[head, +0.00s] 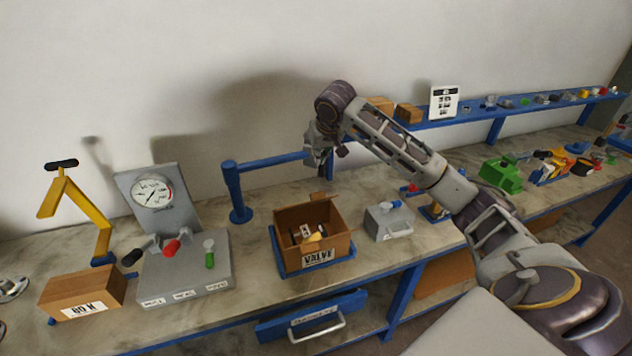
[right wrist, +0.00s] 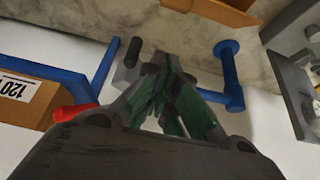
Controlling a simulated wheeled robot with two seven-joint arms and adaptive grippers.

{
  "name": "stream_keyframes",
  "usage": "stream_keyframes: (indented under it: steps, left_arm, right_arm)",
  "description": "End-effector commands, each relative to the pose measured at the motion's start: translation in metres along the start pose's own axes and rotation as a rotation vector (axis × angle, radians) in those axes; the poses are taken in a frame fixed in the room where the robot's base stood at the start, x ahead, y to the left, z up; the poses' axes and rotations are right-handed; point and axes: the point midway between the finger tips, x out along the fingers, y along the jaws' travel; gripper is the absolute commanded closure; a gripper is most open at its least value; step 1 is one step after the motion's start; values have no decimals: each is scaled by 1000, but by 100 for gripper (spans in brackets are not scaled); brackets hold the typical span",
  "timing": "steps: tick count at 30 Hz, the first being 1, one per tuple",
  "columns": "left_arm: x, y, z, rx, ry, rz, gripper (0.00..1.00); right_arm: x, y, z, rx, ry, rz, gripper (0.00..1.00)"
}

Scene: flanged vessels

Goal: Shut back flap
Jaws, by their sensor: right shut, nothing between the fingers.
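An open brown cardboard box marked VALVE (head: 341,247) sits in a blue tray on the bench, with several small parts inside. A small brown piece (head: 318,197) stands up at its back rim; I take it for the back flap, but its full shape is unclear. My right gripper (head: 320,168) is shut and empty, above and behind the box, apart from it. In the right wrist view its fingers (right wrist: 165,95) are together, and part of a brown box (right wrist: 222,12) shows at the top edge. My left gripper is not in view.
A blue post with a horizontal bar (head: 238,190) stands behind the box, near my right gripper. A gauge panel (head: 153,195) is left of the box, and a grey case (head: 389,221) is right of it. A blue shelf (head: 470,115) runs along the wall.

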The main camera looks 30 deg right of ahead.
Motion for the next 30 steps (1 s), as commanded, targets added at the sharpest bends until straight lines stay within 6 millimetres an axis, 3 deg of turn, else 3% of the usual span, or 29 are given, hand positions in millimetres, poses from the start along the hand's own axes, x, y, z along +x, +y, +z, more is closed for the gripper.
stream_keyframes:
  steps: [11, 30]
  left_arm:
    - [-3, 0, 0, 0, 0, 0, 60]
    - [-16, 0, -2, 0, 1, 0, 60]
  right_arm:
    - [13, 0, 0, 0, 0, 1, 100]
    - [87, 0, -1, 0, 1, 0, 100]
